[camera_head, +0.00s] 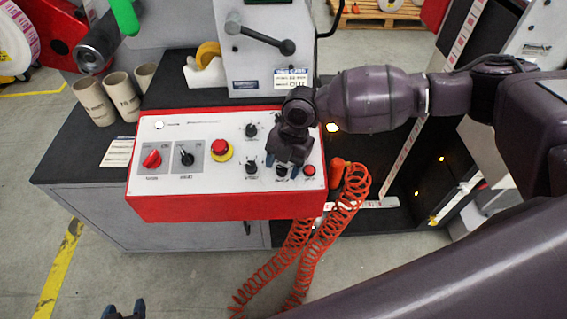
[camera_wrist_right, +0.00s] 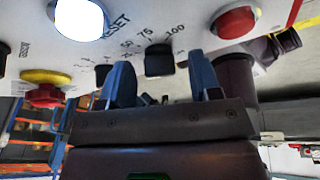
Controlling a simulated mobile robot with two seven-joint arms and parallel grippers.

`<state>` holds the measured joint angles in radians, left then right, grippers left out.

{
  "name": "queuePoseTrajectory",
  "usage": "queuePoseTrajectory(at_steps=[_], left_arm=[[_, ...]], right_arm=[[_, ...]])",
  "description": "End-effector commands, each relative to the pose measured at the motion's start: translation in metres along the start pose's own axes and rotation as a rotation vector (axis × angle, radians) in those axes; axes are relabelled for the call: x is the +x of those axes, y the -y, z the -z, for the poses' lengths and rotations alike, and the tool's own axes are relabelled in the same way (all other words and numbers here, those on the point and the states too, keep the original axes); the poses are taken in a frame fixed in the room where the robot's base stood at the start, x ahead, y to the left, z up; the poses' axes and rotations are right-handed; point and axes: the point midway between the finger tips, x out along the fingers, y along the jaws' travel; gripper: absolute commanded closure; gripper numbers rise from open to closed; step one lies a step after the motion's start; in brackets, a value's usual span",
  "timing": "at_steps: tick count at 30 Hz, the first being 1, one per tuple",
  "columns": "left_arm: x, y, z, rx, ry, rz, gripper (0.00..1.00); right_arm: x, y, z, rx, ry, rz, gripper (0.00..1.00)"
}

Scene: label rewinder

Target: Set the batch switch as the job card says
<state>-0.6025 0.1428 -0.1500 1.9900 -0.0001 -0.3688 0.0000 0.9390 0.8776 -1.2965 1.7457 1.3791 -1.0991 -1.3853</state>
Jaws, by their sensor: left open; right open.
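The red control box with a white face (camera_head: 205,185) stands on the bench in the head view. My right gripper (camera_head: 284,162) is over its lower right part, covering some controls. In the right wrist view, my right gripper (camera_wrist_right: 162,82) is open, with a black knob (camera_wrist_right: 159,60) between its blue fingertips; I cannot tell whether they touch it. The knob's scale shows 50, 75 and 100; where it points is unclear. My left gripper (camera_head: 124,312) is open and empty at the bottom edge.
A red button (camera_head: 309,170) is close right of my right gripper. A red emergency stop (camera_head: 220,147), a red rotary switch (camera_head: 152,158) and a black rotary switch (camera_head: 186,157) lie left. An orange coiled hose (camera_head: 290,255) hangs at the box's right. Cardboard cores (camera_head: 93,100) stand behind.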

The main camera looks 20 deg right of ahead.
Motion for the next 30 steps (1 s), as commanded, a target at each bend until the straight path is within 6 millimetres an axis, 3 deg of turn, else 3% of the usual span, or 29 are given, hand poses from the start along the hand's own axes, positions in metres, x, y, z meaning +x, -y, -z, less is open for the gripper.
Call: queuePoseTrajectory(at_steps=[8,21,30], left_arm=[[0.001,0.0,0.004,0.001,-0.006,-0.001,0.45],[-0.001,0.0,0.008,0.001,-0.01,0.0,0.45],[-0.004,0.001,0.005,-0.001,-0.003,0.001,0.45]], right_arm=[[-0.009,0.0,0.0,0.001,0.0,-0.001,0.43],[-0.084,0.0,0.0,-0.001,0.002,-0.002,0.43],[-0.107,0.0,0.0,0.0,0.0,0.0,0.43]])
